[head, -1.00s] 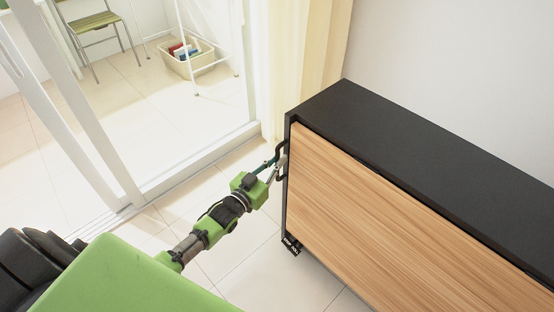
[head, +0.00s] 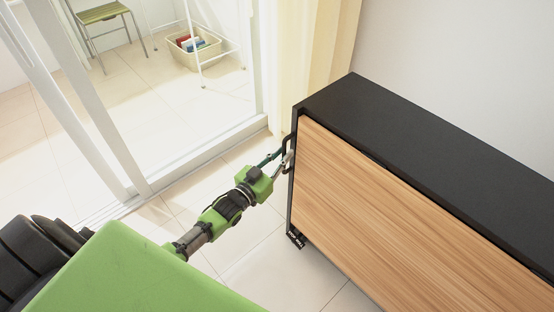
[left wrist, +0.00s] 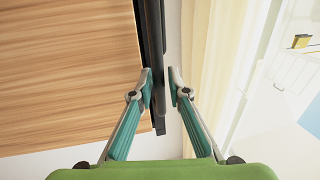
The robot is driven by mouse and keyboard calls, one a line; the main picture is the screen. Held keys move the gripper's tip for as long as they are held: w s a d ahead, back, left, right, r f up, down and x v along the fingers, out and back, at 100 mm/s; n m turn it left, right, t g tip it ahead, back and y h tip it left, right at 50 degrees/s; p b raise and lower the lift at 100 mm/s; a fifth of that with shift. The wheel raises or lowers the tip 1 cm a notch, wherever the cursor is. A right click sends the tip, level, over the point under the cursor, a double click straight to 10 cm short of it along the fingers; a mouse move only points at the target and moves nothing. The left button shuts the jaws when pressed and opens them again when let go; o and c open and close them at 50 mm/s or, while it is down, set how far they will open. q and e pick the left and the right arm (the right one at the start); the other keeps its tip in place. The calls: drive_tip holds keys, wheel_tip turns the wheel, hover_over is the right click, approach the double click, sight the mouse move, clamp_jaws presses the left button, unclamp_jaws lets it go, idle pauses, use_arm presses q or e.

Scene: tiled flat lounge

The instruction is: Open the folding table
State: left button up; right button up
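The folding table (head: 390,120) stands folded by the wall, with a black top and a wood-grain panel (head: 390,215) hanging upright on its near side. A black handle (head: 287,141) is on its left end. My left gripper (head: 284,155) is at this handle, with its fingers apart. My right gripper is out of view.
A cream curtain (head: 307,60) hangs behind the table's left end, close to the gripper. Tiled floor (head: 250,245) left of the table is clear.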

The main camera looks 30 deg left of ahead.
use_arm(q)
drive_tip(key=s+a, duration=0.2)
drive_tip(key=s, duration=1)
